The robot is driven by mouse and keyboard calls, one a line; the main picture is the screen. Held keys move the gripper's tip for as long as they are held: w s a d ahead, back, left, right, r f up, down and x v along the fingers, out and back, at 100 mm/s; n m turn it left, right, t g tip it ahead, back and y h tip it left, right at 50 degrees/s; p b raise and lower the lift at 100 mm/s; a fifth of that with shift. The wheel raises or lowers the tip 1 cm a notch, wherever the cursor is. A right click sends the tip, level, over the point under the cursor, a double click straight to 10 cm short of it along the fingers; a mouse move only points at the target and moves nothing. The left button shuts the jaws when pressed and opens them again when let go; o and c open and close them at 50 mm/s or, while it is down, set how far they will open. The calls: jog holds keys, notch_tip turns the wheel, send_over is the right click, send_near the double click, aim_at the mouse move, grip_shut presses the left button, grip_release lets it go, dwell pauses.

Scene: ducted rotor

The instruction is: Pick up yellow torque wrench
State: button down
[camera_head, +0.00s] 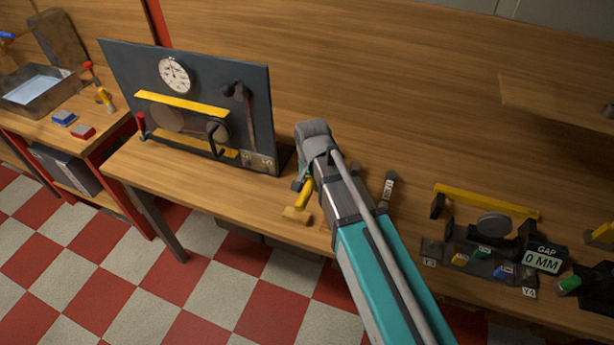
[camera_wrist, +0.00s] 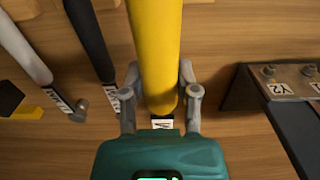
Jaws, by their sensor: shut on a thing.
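The yellow torque wrench (camera_wrist: 155,45) fills the upper middle of the wrist view as a thick yellow handle. My gripper (camera_wrist: 160,88) is shut on it, with one grey finger on each side of the handle. A white label shows below the handle's near end. In the head view, part of the yellow wrench (camera_head: 304,193) shows beside my gripper (camera_head: 302,184), above the wooden bench. My arm hides the rest of it. I cannot tell whether the wrench touches the bench.
A dark panel with a gauge (camera_head: 175,75) stands left of my gripper. A black-handled tool (camera_wrist: 88,40) and a grey-handled tool (camera_wrist: 25,52) lie left in the wrist view. A bracket marked Y2 (camera_wrist: 280,88) is at right. A gap display (camera_head: 542,260) sits farther right.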

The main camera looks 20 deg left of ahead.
jog(key=s+d+r+p, duration=0.3)
jog(key=s+d+r, duration=0.1)
jog(key=s, duration=0.3)
jog(key=shift+s+d, duration=0.4)
jog(key=shift+d, duration=0.05)
jog(key=shift+a+r, duration=0.1)
dwell(1.0)
